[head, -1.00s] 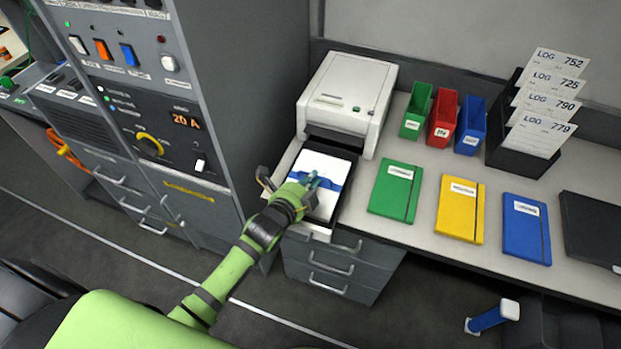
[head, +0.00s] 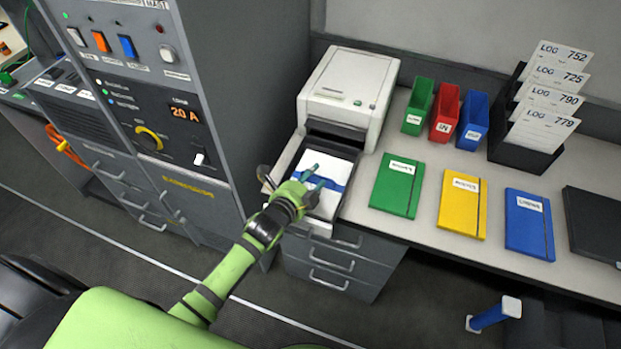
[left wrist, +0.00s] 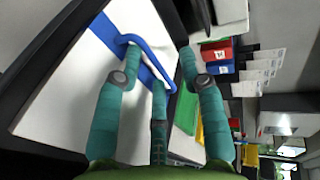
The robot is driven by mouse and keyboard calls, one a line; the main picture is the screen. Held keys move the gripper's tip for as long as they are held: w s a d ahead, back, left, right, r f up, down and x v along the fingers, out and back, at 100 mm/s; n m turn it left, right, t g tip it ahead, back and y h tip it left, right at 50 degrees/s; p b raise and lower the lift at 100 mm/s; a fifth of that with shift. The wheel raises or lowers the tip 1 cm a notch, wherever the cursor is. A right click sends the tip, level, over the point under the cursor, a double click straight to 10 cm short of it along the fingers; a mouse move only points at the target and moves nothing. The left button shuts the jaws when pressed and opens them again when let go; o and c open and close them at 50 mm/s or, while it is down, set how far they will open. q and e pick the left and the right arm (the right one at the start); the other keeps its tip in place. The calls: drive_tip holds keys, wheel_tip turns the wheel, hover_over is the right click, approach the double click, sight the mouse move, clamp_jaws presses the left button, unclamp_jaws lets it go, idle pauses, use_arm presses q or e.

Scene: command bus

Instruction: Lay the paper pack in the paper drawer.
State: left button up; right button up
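The paper pack (head: 326,203) is a white stack with a blue band and a raised blue handle. It lies flat in the pulled-out paper drawer (head: 309,227) below the white printer. In the left wrist view the pack (left wrist: 62,95) lies inside the drawer's dark rim (left wrist: 22,75). My left gripper (head: 312,177) is over the pack, by the blue handle. In the left wrist view its teal fingers (left wrist: 160,60) are spread apart around the handle and look open. My right gripper is not in view.
The printer (head: 345,88) stands behind the drawer. Green, yellow and blue notebooks (head: 397,187) lie on the counter to the right. Small coloured bins (head: 443,112) and a log card rack (head: 522,152) stand behind them. A tall grey cabinet (head: 235,100) rises on the left.

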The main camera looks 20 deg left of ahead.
use_arm(q)
drive_tip(key=shift+s+f, duration=0.35)
drive_tip(key=shift+s, duration=0.3)
drive_tip(key=r+v, duration=0.1)
drive_tip(key=v, duration=1)
drive_tip(key=shift+w, duration=0.2)
drive_tip(key=shift+a, duration=0.1)
